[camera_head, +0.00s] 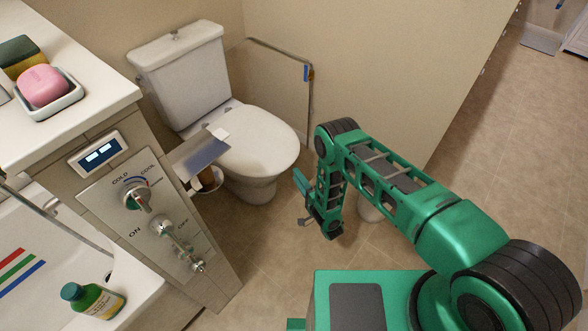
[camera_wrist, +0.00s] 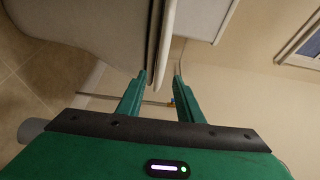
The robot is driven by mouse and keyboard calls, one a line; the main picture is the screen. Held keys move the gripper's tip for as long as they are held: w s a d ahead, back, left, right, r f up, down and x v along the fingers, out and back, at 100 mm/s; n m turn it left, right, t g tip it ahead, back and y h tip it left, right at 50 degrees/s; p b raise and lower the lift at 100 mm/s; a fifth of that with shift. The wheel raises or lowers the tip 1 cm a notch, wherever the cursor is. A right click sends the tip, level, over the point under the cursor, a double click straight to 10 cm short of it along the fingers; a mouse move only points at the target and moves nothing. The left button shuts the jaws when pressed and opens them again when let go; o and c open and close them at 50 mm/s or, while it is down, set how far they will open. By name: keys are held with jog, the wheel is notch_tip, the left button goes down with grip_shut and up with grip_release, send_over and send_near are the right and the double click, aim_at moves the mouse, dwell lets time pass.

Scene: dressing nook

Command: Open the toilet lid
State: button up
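The white toilet (camera_head: 178,80) stands against the back wall. Its lid (camera_head: 258,140) is down, flat over the bowl. My gripper (camera_head: 303,202) is in front and to the right of the bowl, low near its rim height. In the wrist view my gripper (camera_wrist: 160,82) is open, with its two green fingers apart and nothing seen between them. There the picture is turned sideways: the bowl (camera_wrist: 95,25) is at left, and the thin edge of the lid (camera_wrist: 169,35) lies ahead, nearly in line with the gap. I cannot tell the exact distance to it.
A metal grab bar (camera_head: 309,100) is by the wall right of the toilet. A counter with pink soap (camera_head: 42,86) and a control panel (camera_head: 150,205) stand at left. A grey plate (camera_head: 196,156) juts out beside the bowl.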

aim_at(290, 165)
jog(key=shift+x, duration=3.05)
